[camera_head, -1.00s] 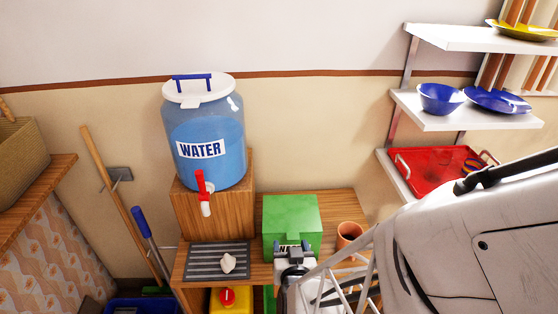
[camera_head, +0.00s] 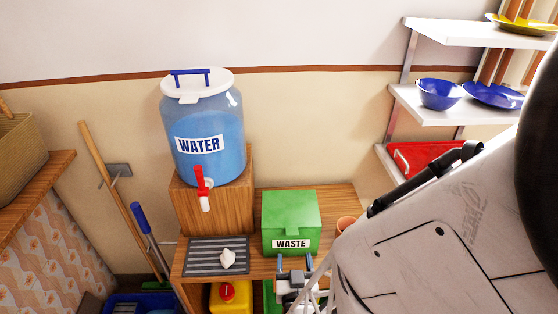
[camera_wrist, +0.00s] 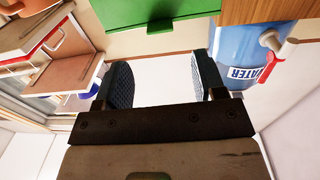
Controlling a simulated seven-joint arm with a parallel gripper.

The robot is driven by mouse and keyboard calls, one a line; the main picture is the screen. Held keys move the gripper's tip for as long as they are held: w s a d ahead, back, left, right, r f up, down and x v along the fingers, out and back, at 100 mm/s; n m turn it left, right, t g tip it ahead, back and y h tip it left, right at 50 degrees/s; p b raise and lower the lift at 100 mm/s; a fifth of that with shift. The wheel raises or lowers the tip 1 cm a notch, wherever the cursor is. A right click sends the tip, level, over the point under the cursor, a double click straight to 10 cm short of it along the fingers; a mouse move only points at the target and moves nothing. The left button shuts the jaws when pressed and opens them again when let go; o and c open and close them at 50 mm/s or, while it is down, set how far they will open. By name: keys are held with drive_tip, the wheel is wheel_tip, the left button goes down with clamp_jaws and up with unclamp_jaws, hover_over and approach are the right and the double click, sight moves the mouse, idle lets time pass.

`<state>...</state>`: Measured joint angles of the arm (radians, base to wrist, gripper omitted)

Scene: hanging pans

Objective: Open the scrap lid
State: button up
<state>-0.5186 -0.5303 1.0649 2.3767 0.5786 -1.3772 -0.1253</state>
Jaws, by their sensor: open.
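The green box labelled WASTE (camera_head: 291,243) stands on the wooden counter, right of the water jug. Its green lid (camera_head: 290,209) looks shut on top. In the wrist view a green surface (camera_wrist: 160,10) fills the top edge, with a small green tab (camera_wrist: 158,27) sticking out from it. My gripper (camera_head: 295,266) is below and in front of the box's label in the head view. In the wrist view my gripper (camera_wrist: 162,82) has its two fingers wide apart with nothing between them. The tab lies beyond the fingertips, roughly between their lines.
The water jug (camera_head: 205,140) with a red tap stands on a wooden block to the left. A grey grooved mat (camera_head: 205,264) holds a small white lump (camera_head: 227,258). An orange cup (camera_head: 345,223) is right of the box, partly behind my arm. Shelves (camera_head: 470,110) hold dishes.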

drive_tip(key=shift+w, duration=0.1)
drive_tip(key=w, duration=0.7)
drive_tip(key=shift+w+d, duration=0.2)
idle(0.4)
clamp_jaws()
